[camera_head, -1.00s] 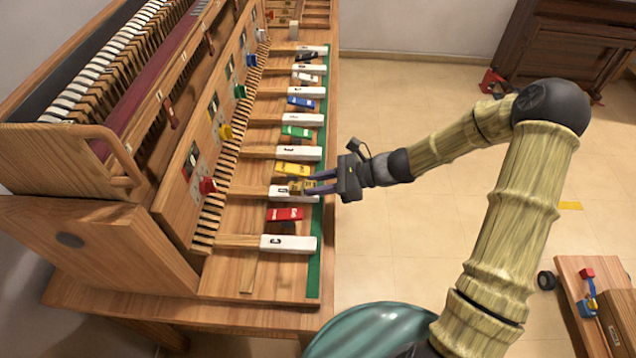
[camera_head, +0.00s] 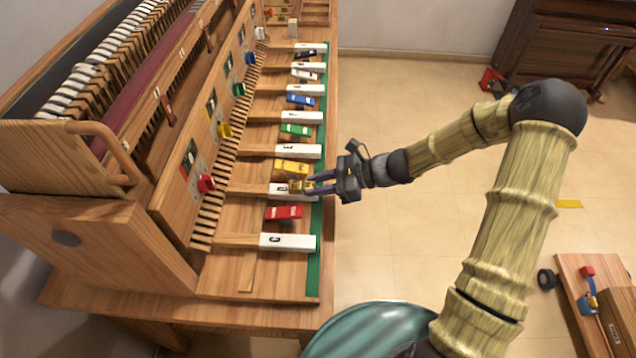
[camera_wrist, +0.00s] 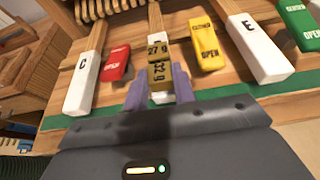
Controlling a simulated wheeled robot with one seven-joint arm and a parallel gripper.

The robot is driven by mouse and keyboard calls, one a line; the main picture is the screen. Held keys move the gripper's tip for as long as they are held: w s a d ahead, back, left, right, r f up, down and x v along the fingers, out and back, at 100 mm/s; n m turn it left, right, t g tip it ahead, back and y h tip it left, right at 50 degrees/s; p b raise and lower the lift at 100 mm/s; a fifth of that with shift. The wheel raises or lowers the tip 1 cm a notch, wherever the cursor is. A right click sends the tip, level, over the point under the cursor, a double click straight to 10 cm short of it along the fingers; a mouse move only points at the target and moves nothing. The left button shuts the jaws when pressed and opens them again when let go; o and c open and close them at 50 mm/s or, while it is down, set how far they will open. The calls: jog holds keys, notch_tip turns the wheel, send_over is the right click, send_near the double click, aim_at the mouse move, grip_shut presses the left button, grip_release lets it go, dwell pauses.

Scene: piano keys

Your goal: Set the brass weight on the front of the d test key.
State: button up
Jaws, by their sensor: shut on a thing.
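The brass weight (camera_wrist: 158,62), marked 27 g, is gripped between the two purple fingers of my gripper (camera_wrist: 159,88). In the head view the weight (camera_head: 297,187) is at the front part of the d test key (camera_head: 278,189), a white key between the red and yellow blocks. In the wrist view the weight covers most of this key, and its wooden shank (camera_wrist: 155,18) shows beyond. My gripper (camera_head: 309,187) reaches in from the right. I cannot tell whether the weight touches the key top.
The red block (camera_wrist: 115,62) and white C key (camera_wrist: 82,82) lie to the left in the wrist view. The yellow block (camera_wrist: 207,42) and E key (camera_wrist: 257,48) lie to the right. A green strip (camera_head: 315,270) runs along the front.

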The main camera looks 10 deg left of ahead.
jog(key=shift+f, duration=0.3)
jog(key=o, duration=1)
jog(key=v, duration=1.7)
jog(key=shift+d, duration=0.25)
